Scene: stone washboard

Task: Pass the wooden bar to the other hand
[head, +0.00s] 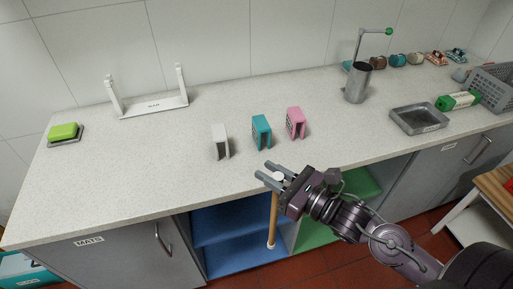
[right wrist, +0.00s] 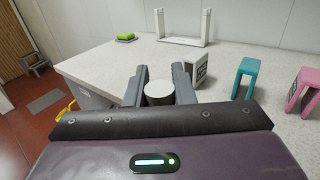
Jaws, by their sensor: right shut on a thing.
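The wooden bar (head: 273,220) is a light brown stick with white ends. It hangs about upright in front of the counter's front edge. My right gripper (head: 273,175) is shut around its upper end in the head view. In the right wrist view the bar's round white end (right wrist: 159,90) sits between the two dark fingers of the right gripper (right wrist: 159,84). The bar's lower end is in front of the open blue shelf. My left gripper is in neither view.
The speckled counter (head: 190,185) has white, teal and pink blocks (head: 261,132) near the middle. A white rack (head: 150,103) and a green sponge (head: 63,132) stand at the left. A metal cup (head: 357,84) and a grey tray (head: 418,119) are at the right. The counter's front left is clear.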

